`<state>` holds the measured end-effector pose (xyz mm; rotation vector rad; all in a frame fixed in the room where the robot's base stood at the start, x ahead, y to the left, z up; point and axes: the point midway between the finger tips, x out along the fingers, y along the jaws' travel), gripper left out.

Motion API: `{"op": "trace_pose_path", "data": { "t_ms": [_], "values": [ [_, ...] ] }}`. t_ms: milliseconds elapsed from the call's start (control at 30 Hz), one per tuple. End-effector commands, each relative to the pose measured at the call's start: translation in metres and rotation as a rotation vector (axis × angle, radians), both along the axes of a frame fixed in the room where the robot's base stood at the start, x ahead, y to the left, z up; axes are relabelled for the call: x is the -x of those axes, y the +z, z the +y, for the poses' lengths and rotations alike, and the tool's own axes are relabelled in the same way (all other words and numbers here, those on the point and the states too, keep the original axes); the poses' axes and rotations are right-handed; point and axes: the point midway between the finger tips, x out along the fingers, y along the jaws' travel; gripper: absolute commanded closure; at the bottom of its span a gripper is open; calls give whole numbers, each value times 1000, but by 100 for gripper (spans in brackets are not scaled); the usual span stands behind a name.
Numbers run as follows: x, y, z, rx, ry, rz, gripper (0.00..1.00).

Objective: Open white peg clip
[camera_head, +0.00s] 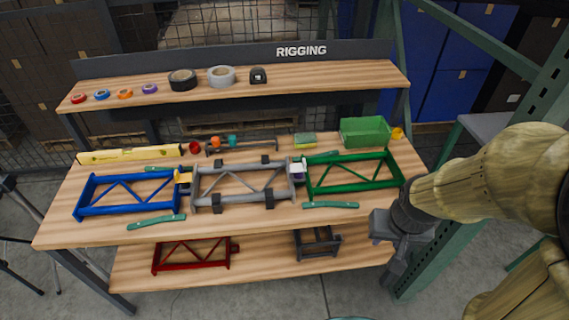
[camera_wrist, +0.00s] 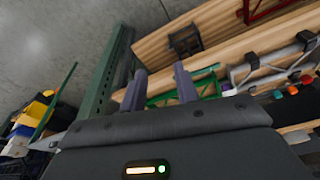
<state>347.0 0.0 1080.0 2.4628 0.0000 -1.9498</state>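A small white clip (camera_head: 297,169) with a purple part sits at the joint between the grey truss frame (camera_head: 240,199) and the green truss frame (camera_head: 350,191) on the workbench. It is too small to tell whether it is open or shut. A yellow clip (camera_head: 184,178) sits at the joint between the grey frame and the blue truss frame (camera_head: 125,210). My gripper (camera_head: 394,272) hangs off the bench's right front corner, well apart from the clips. In the wrist view its two fingers (camera_wrist: 160,72) are spread and hold nothing.
Green-handled tools (camera_head: 331,205) lie in front of the frames. A green bin (camera_head: 364,132) and a yellow level (camera_head: 130,154) stand behind them. The lower shelf holds a red frame (camera_head: 192,255) and a dark frame (camera_head: 317,242). A green rack post (camera_head: 455,215) stands close on the right.

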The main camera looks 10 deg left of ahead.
Motion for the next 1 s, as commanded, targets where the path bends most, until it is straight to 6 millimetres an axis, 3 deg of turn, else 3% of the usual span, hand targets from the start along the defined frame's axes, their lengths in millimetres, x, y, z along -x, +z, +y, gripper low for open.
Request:
{"op": "trace_pose_path", "data": {
  "t_ms": [433,567,667,767,1000],
  "values": [
    [0,0,0,0,0,0,69],
    [-9,1,2,3,10,-3,69],
    [-31,3,9,11,38,-9,69],
    [-67,5,23,21,84,-19,69],
    [-174,5,83,29,204,-62,69]
  ]
}}
